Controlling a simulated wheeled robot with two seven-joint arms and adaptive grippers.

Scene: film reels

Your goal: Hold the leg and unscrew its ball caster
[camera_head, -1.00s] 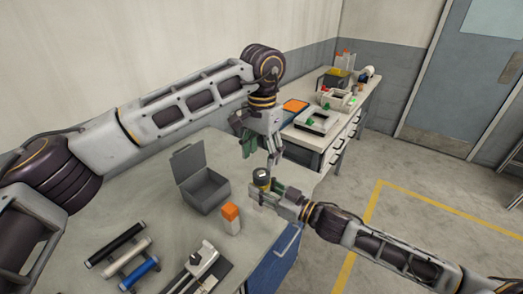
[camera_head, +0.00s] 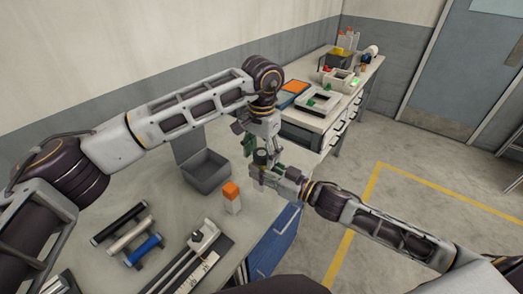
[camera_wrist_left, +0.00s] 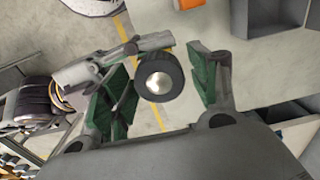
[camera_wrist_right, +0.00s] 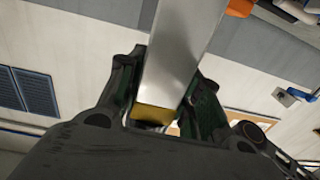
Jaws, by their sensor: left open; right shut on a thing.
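My right gripper (camera_head: 280,174) is shut on the leg, a silver bar (camera_wrist_right: 180,50) with a brass-coloured end in the right wrist view. The leg's black-rimmed ball caster (camera_head: 261,157) points up above the right gripper. In the left wrist view the caster (camera_wrist_left: 158,85) shows its shiny ball inside a dark ring. My left gripper (camera_wrist_left: 162,95) is open, with green-padded fingers on either side of the caster in that view, closer to the left finger. I cannot tell whether a finger touches it. In the head view the left gripper (camera_head: 258,145) hangs just over it.
An open grey box (camera_head: 207,172) stands on the table behind and left of the grippers. An orange-capped bottle (camera_head: 232,198) stands close in front. Black, white and blue rods (camera_head: 129,234) and a slide-like tool (camera_head: 190,258) lie at the front left. A side bench (camera_head: 300,115) stands behind.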

